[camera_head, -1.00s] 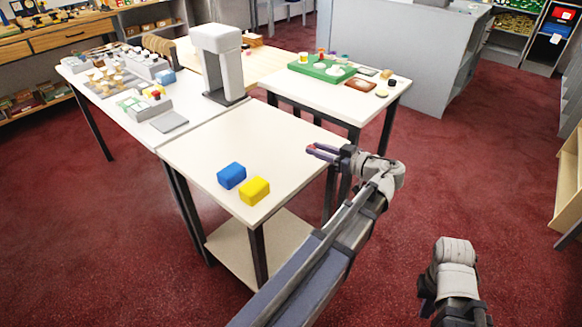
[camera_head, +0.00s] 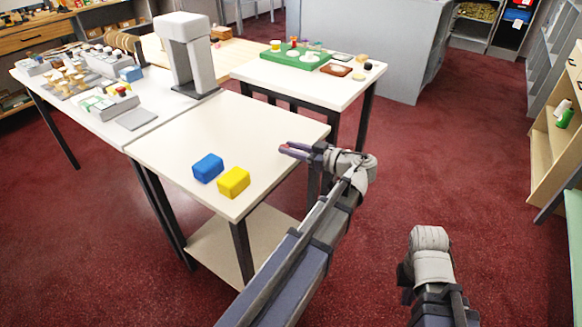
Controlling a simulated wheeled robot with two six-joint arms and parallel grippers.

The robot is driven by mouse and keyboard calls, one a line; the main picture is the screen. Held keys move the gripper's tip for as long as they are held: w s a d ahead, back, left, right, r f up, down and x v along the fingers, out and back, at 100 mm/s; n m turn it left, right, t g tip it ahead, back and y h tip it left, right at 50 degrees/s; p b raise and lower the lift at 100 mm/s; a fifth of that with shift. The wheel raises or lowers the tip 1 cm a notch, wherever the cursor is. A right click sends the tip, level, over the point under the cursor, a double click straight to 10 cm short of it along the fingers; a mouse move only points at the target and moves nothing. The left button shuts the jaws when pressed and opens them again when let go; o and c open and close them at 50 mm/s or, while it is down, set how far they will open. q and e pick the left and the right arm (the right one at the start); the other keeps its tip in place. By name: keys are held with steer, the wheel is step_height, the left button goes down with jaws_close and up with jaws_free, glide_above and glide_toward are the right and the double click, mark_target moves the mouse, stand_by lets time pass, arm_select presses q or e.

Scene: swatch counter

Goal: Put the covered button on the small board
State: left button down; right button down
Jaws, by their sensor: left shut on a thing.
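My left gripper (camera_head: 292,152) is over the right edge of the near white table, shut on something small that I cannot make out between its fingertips. Of my right arm only a wrist part shows at the lower right; its fingers are not in view. On the back right table, a small reddish-brown board (camera_head: 336,69) lies right of a green tray (camera_head: 294,56). A pale round piece (camera_head: 358,75) and a dark round piece (camera_head: 368,66) lie beside the board. I cannot tell whether any of these is the covered button.
A blue block (camera_head: 208,167) and a yellow block (camera_head: 233,182) sit on the near white table (camera_head: 255,125), otherwise bare. A grey-white stand (camera_head: 186,55) rises behind it. The left table holds several small items. Red floor is open at right, with a wooden shelf (camera_head: 556,135) beyond.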

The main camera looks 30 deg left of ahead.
mark_target(291, 164)
arm_select(q)
step_height(291, 164, down, 4)
steer(key=b, duration=0.3)
steer(key=shift+b, duration=0.35)
steer(key=shift+r, duration=0.15)
steer(key=c, duration=0.6)
jaws_free()
